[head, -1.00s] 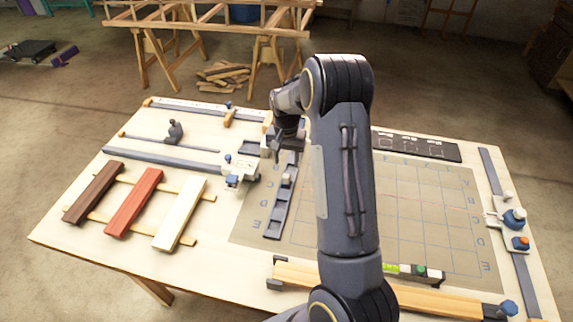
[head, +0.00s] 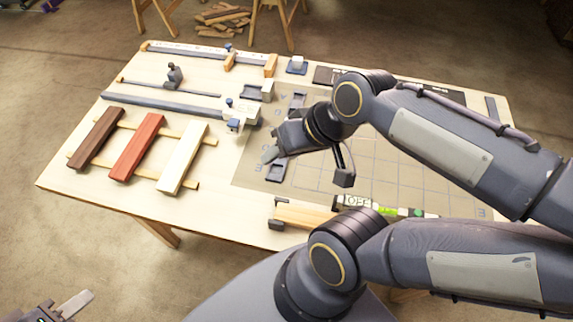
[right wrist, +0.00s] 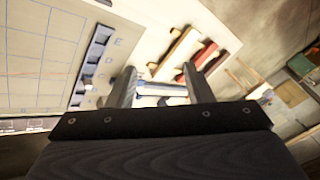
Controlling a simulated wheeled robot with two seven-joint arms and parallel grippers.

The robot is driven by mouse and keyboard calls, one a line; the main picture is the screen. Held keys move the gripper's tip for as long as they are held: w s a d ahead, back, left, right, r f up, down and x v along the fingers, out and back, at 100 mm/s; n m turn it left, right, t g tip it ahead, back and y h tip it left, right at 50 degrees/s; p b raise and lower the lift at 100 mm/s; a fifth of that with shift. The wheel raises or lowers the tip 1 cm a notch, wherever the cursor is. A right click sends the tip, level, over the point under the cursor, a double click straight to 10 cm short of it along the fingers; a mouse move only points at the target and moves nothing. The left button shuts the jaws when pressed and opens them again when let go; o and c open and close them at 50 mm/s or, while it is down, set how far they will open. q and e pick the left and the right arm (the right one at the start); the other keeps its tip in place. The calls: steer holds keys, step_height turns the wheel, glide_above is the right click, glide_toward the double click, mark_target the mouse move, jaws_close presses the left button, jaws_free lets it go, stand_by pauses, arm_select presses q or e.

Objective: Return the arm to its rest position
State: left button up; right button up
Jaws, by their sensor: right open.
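My right gripper (head: 272,158) hangs over the left part of the grid mat (head: 375,160), with its arm bent in from the right. In the right wrist view its two fingers (right wrist: 160,85) stand wide apart with nothing between them. Beyond them the laths and clamps show on the table. My left gripper (head: 68,305) is at the bottom left corner, off the table's front-left edge. Only part of it shows, so its opening is unclear.
Dark (head: 95,138), red (head: 137,146) and pale (head: 183,158) laths lie across two thin strips on the table. Clamps (head: 170,105) lie behind them. A dark slotted rail (head: 277,170) lies below my right gripper. A clamped wooden bar (head: 300,214) lies along the front edge.

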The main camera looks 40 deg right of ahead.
steer(key=shift+s+a+f+n, duration=0.3)
steer(key=shift+s+a, duration=0.1)
steer(key=shift+s, duration=0.2)
steer(key=shift+s+a+f+n, duration=0.25)
steer(key=shift+s+a, duration=0.1)
steer(key=shift+s, duration=0.2)
steer(key=shift+f, duration=0.1)
